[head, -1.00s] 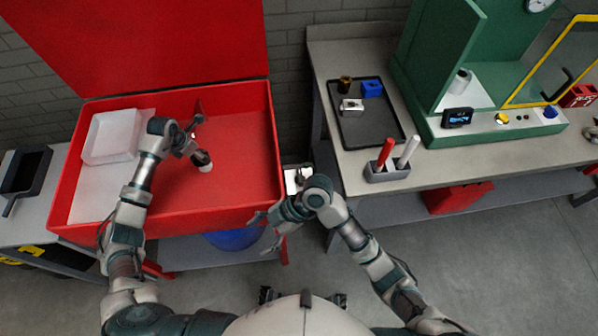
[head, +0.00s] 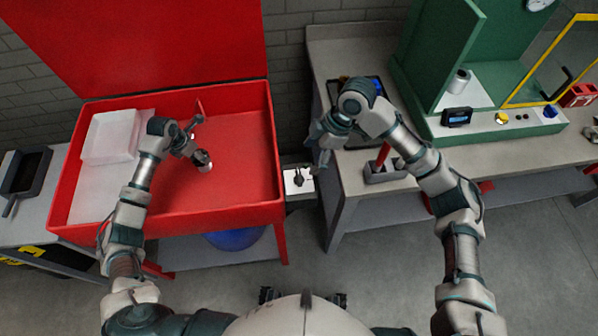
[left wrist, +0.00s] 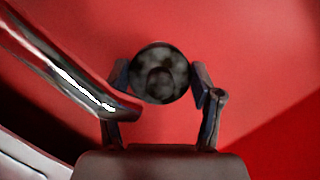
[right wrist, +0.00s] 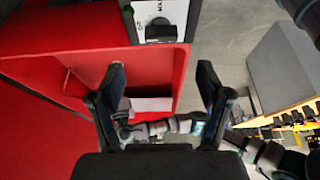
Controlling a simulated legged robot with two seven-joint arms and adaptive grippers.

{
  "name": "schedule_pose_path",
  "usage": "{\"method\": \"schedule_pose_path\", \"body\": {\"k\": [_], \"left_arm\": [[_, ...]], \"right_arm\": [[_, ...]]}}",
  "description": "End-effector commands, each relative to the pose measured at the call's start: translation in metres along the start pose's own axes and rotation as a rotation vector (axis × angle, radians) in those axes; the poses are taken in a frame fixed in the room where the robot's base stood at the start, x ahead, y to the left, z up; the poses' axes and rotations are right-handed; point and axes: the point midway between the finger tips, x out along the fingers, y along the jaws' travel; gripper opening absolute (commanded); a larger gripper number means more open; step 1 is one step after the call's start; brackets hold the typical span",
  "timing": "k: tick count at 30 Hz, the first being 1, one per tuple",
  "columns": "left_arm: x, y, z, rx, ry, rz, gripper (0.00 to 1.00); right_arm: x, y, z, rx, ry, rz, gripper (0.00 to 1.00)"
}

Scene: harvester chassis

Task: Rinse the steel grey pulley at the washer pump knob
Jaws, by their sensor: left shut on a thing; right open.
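The pulley (left wrist: 160,72) is a round dark grey piece with black blotches, between the fingertips of my left gripper (left wrist: 160,85) in the left wrist view. In the head view my left gripper (head: 196,155) holds the pulley (head: 204,164) inside the red washer basin (head: 245,150), and the fingers partly hide it. The washer pump knob (head: 299,177) is a dark knob on a white panel, right of the basin. It also shows in the right wrist view (right wrist: 160,31). My right gripper (head: 318,147) is open and empty, above and beyond the knob; its fingers (right wrist: 162,90) are spread apart.
A translucent tub (head: 111,136) stands in the basin's left part. The right bench (head: 350,185) carries a dark tray (head: 378,128), partly hidden by my right arm, and a marker holder (head: 385,173).

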Motion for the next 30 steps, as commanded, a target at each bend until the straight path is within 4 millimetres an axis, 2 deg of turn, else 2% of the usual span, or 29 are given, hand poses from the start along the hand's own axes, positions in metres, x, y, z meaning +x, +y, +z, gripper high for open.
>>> {"method": "schedule_pose_path", "body": {"k": [6,12,18,26,30], "left_arm": [[-0.002,-0.002,0.002,0.001,-0.002,0.002,0.1],[-0.002,-0.001,0.002,0.001,-0.002,0.002,0.1],[-0.001,0.0,0.001,0.001,-0.002,0.001,0.1],[-0.001,0.0,0.001,0.001,-0.002,0.001,0.1],[-0.002,-0.001,0.002,0.001,-0.002,0.002,0.1]], "right_arm": [[0.047,-0.001,0.002,0.0,0.002,-0.002,0.77],[0.08,-0.001,0.001,-0.001,0.001,0.0,0.77],[0.094,0.0,0.0,-0.001,0.0,0.001,0.77],[0.095,0.0,0.0,-0.001,0.001,0.001,0.77],[0.094,0.0,0.001,-0.001,0.001,0.001,0.42]]}}
